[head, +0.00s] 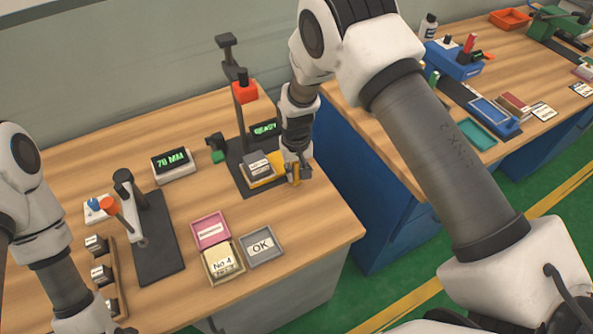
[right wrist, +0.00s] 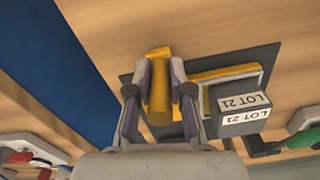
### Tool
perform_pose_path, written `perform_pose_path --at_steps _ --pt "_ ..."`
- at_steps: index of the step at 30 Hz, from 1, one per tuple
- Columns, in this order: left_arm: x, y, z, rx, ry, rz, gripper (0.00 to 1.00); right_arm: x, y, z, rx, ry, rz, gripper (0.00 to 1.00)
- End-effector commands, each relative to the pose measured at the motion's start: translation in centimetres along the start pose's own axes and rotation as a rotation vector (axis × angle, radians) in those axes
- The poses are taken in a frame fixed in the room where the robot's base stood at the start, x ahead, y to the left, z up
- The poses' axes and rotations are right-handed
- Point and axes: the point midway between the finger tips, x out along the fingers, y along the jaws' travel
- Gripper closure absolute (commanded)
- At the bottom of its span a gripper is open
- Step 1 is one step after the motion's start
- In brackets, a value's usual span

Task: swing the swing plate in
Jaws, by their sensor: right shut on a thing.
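The yellow swing plate (head: 280,158) lies on the dark base of the post stand on the near table. It also shows in the right wrist view (right wrist: 220,74), with a grey block labelled LOT 21 (right wrist: 238,104) on it. My right gripper (head: 298,174) is at the plate's right side. In the right wrist view it (right wrist: 160,80) is shut on a yellow handle (right wrist: 157,108), with one finger on each side. The handle's join to the plate is partly hidden by a finger. My left arm comes in at the left edge; its gripper is out of frame.
The post (head: 239,110) with a red-orange head (head: 244,92) rises beside the plate. A 78 MM display (head: 172,165), a lever tool on a dark base (head: 158,245), and pink (head: 210,230), No 4 (head: 223,262) and OK (head: 262,246) trays stand nearby. Bare wood lies right of the trays.

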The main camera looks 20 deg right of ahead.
Motion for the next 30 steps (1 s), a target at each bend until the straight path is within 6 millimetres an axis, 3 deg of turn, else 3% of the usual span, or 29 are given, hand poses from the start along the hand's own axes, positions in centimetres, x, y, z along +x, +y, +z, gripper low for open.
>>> perform_pose_path --at_steps 1,2,3,15,27,30 --pt "0.1 0.0 0.0 0.0 0.0 0.0 1.0 0.0 -0.1 -0.3 0.0 0.009 -0.001 1.0" --pt "0.1 0.0 0.0 0.0 0.0 0.0 1.0 0.0 -0.1 -0.3 0.0 0.009 -0.001 0.69" --pt "0.1 0.0 0.0 0.0 0.0 0.0 1.0 0.0 -0.1 -0.2 0.0 0.008 -0.001 0.55" --pt "0.0 0.0 0.0 0.0 0.0 0.0 1.0 -0.8 -0.1 -0.2 -0.001 0.005 0.0 0.55" --pt "0.0 0.0 0.0 0.0 0.0 0.0 1.0 -9.9 -0.2 -0.4 -0.002 0.006 0.0 0.55" --pt "0.0 0.0 0.0 0.0 0.0 0.0 1.0 -11.3 -0.2 -0.4 -0.002 0.005 0.0 0.55"
